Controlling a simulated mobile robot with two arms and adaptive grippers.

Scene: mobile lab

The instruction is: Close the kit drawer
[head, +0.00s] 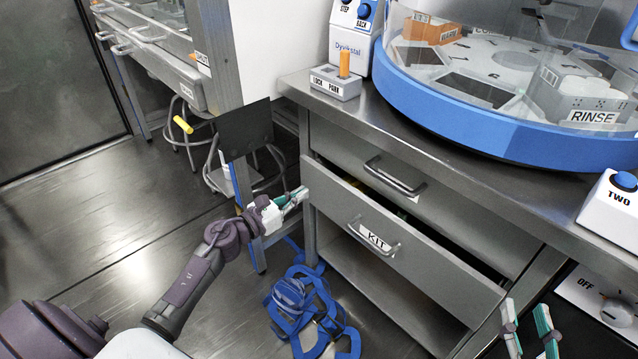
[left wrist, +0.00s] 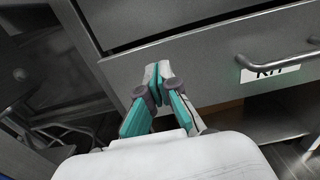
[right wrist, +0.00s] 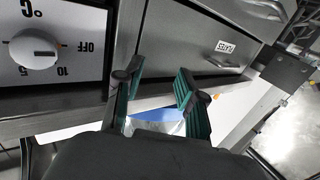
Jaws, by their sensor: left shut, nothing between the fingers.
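The kit drawer (head: 420,264) is the lower drawer of the steel cabinet, with a bar handle (head: 374,244) and a KIT label. It stands partly out, and a dark gap shows along its top edge. My left gripper (head: 300,195) is shut and empty at the left end of the drawer front. In the left wrist view its fingertips (left wrist: 158,68) are close to the drawer front (left wrist: 205,80), left of the handle; I cannot tell if they touch. My right gripper (head: 526,318) is open and empty, low at the right of the cabinet; its fingers show apart in the right wrist view (right wrist: 157,88).
An upper drawer (head: 350,152) above the kit drawer looks closed. The steel top holds a LOCK PARK block (head: 335,84) and a blue-rimmed round machine (head: 520,140). A stool (head: 215,175) stands at left.

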